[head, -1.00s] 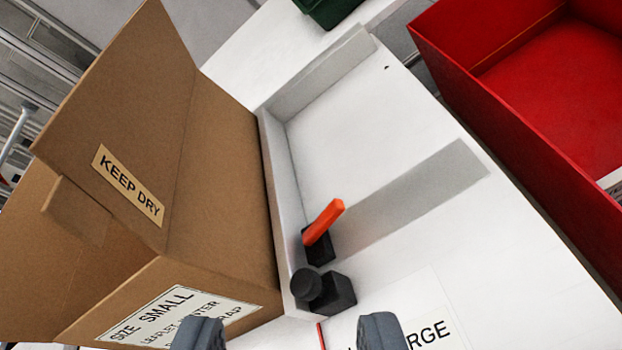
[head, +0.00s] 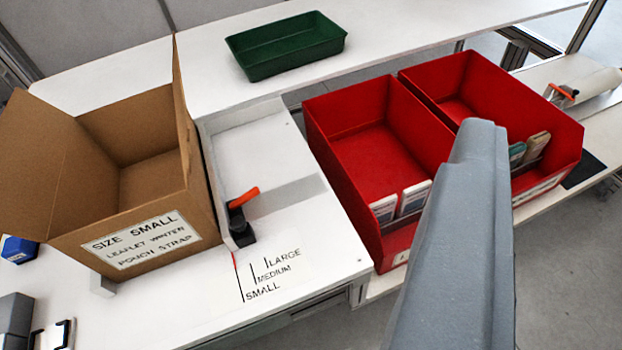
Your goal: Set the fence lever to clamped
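The fence lever has an orange handle (head: 244,198) on a black base (head: 240,225). It stands at the near end of the pale fence (head: 212,180), just right of the cardboard box. The handle points to the upper right, away from the fence. I cannot tell from this whether it is clamped. A large grey part of mine, likely my gripper (head: 480,145), rises from the lower right in front of the red bins. It is well right of the lever and apart from it. Its two fingertips cannot be told apart.
An open cardboard box (head: 130,190) labelled SIZE SMALL stands left of the fence. LARGE, MEDIUM and SMALL marks (head: 270,272) are printed on the white bench (head: 190,310). Red bins (head: 360,160) with packets stand right. A green tray (head: 285,45) lies behind.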

